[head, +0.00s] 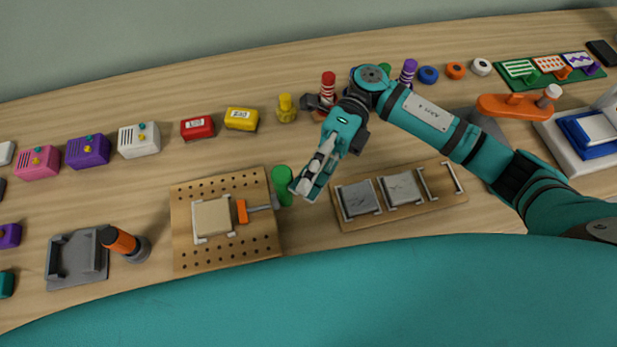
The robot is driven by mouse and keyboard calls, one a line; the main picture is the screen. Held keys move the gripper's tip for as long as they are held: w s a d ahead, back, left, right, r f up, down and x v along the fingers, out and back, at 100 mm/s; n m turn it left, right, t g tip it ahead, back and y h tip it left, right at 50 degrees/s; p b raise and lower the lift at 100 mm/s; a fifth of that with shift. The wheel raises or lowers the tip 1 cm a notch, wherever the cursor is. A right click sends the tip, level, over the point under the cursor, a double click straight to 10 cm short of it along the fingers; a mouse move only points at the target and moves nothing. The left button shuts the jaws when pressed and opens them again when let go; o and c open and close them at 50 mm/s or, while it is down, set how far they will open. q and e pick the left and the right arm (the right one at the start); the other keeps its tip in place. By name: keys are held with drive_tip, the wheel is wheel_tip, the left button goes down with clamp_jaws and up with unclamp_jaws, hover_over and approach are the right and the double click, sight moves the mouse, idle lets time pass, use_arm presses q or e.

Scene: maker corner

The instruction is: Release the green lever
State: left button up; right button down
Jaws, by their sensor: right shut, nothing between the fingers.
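The green lever (282,184) stands at the right edge of a perforated wooden board (222,258). A grey rod runs from its side to an orange block (242,211), which sits against a light wooden square (212,217) in a white corner frame. My right gripper (303,188) is shut and empty, with its fingertips just right of the green lever. I cannot tell whether they touch it. My left gripper is not in view.
A wooden fixture with grey plates (402,188) lies right of the gripper. An orange-topped handle (120,240) and a grey tray (78,258) are at the left. Small boxes, including a red one (197,128), line the back.

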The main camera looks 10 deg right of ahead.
wheel_tip(320, 180, up, 10)
drive_tip(key=shift+f, duration=0.25)
idle(0.5)
